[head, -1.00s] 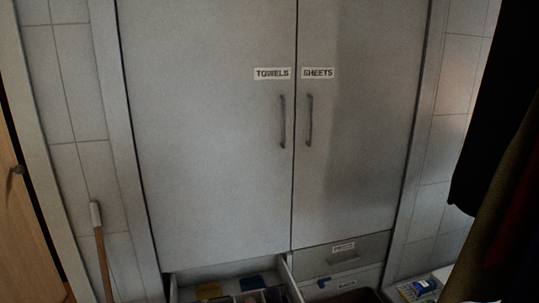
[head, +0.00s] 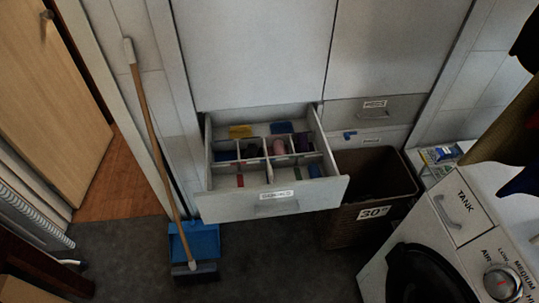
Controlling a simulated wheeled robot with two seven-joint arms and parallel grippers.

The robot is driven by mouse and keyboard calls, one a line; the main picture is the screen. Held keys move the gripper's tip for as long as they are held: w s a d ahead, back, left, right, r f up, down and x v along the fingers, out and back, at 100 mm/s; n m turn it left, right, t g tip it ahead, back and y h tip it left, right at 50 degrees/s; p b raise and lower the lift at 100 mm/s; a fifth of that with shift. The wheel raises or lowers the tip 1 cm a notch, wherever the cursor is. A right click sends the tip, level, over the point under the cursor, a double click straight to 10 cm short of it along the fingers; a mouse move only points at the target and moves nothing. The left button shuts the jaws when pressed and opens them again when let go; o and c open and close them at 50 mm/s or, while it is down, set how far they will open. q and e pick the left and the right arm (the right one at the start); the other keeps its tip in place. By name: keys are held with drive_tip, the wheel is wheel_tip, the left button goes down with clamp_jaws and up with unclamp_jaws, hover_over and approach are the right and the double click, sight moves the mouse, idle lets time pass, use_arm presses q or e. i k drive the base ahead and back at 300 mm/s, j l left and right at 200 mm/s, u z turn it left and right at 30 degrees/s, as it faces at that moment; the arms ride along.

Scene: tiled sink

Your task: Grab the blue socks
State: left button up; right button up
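An open drawer (head: 270,203) sticks out from the cabinet in the middle of the head view. It is split into small compartments holding folded or rolled coloured items. Blue ones show at the back right (head: 282,127), at the middle left (head: 225,155) and at the front right (head: 314,170). They are too small and dark for me to tell which are socks. A yellow item (head: 241,131) lies at the back left, and a pink item (head: 278,146) in the middle row. Neither of my grippers is in view.
A brown basket (head: 375,180) marked 30° stands right of the drawer. A washing machine (head: 450,250) fills the lower right. A broom (head: 157,150) and a blue dustpan (head: 200,240) stand left of the drawer. Dark floor lies open in front.

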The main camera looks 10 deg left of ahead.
sight(314, 170)
drive_tip(key=z, duration=1.7)
drive_tip(key=k+j, duration=0.15)
drive_tip(key=k, duration=0.95)
